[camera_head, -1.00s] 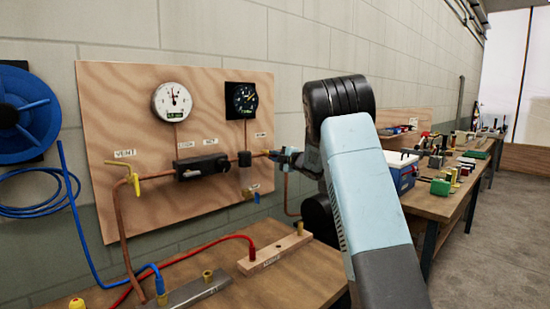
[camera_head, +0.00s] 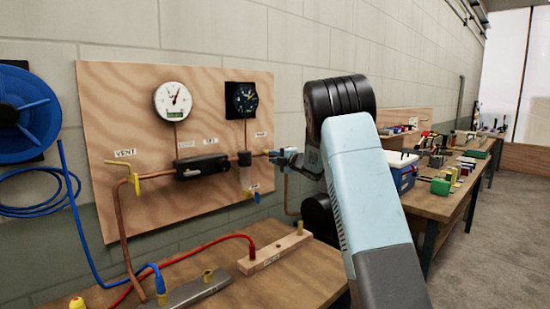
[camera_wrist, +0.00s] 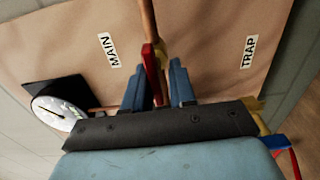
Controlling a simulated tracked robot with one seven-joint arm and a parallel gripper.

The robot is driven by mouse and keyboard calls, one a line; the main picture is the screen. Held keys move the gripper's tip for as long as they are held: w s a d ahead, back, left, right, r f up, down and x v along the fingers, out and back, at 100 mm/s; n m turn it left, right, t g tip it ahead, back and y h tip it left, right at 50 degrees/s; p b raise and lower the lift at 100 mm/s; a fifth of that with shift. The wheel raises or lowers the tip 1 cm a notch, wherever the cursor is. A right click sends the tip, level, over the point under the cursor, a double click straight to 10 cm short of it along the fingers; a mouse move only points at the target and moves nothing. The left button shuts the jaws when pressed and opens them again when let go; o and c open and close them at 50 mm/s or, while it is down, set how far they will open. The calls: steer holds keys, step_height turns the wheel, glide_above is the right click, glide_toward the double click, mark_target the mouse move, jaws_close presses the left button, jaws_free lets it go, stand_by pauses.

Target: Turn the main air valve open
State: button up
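The main air valve is on the pipe at the right of the wooden panel, and its red lever (camera_wrist: 151,72) shows in the wrist view by the copper pipe (camera_wrist: 148,18). The label MAIN (camera_wrist: 109,50) is to its left. My gripper (camera_wrist: 158,80) has its two blue fingers on either side of the lever. The lever is nearer the left finger, and a gap shows on its right. In the head view my gripper (camera_head: 277,155) is at the pipe's right end. My arm and fingers hide the valve body there.
A white gauge (camera_head: 173,101) and black gauge (camera_head: 241,100) sit on the panel (camera_head: 110,95). A yellow VENT handle (camera_head: 135,184) is at left. A blue-handled valve (camera_head: 257,197) is below my gripper. Hoses and manifolds lie on the bench (camera_head: 300,275).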

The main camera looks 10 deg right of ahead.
steer(key=shift+o, duration=1.4)
steer(key=shift+f, duration=0.1)
steer(key=shift+s+d, duration=0.15)
steer(key=v, duration=1.3)
steer(key=shift+s, duration=0.1)
